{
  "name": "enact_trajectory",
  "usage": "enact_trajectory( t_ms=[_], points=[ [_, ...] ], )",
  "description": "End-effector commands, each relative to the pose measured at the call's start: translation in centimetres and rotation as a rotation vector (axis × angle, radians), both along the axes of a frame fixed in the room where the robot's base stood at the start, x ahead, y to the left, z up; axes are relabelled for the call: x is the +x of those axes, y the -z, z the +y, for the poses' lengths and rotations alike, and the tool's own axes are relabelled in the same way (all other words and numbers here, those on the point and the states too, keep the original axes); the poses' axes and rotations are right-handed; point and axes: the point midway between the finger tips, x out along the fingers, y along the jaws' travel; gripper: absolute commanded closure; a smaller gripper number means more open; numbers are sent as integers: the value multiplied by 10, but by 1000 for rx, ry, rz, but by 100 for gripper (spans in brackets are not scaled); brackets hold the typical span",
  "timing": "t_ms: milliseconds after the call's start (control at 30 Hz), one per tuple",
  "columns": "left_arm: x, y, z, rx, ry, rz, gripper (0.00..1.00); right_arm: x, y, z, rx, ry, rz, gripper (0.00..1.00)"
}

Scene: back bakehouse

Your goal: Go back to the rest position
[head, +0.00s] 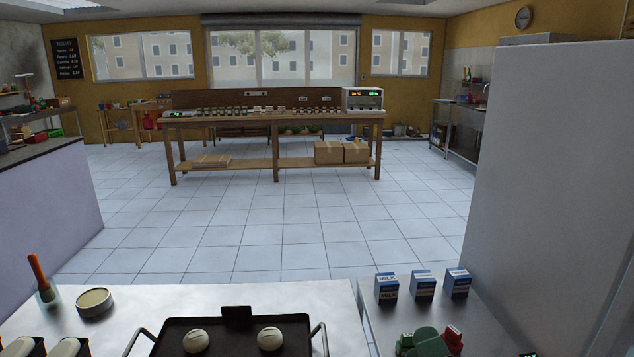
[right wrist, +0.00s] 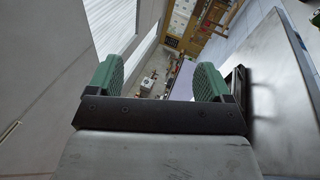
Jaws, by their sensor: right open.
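My right gripper (head: 425,343) shows at the bottom right of the head view, low over the metal worktop and in front of the milk cartons. In the right wrist view its two green finger pads (right wrist: 161,78) stand wide apart with nothing between them. My left gripper is not in view.
A dark tray (head: 235,345) with two pale round pieces lies on the near worktop (head: 330,292). Milk cartons (head: 423,286) stand at its right, a tin (head: 94,303) at its left. A tall pale cabinet (head: 560,180) flanks the right. Open tiled floor leads to a wooden table (head: 276,165).

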Motion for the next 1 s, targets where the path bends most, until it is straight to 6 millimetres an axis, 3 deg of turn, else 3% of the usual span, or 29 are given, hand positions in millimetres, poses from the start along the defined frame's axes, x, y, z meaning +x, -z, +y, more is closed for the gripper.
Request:
enact_trajectory(
  t_ms=[100, 200, 400, 600, 800, 1000],
  points=[
    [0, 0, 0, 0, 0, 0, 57, -15, 42, -34, 353, 152, 283, 20],
    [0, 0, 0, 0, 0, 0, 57, -38, 85, -55, 627, 288, 524, 20],
    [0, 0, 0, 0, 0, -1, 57, -107, 157, -66, 1039, 552, 947, 20],
    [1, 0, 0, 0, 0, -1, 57, -170, 193, -57, 1257, 754, 1238, 20],
    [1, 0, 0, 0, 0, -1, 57, -228, 208, -44, 1389, 936, 1480, 20],
    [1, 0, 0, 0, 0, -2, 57, -213, 260, -42, 1375, 951, 1491, 20]
  ],
)
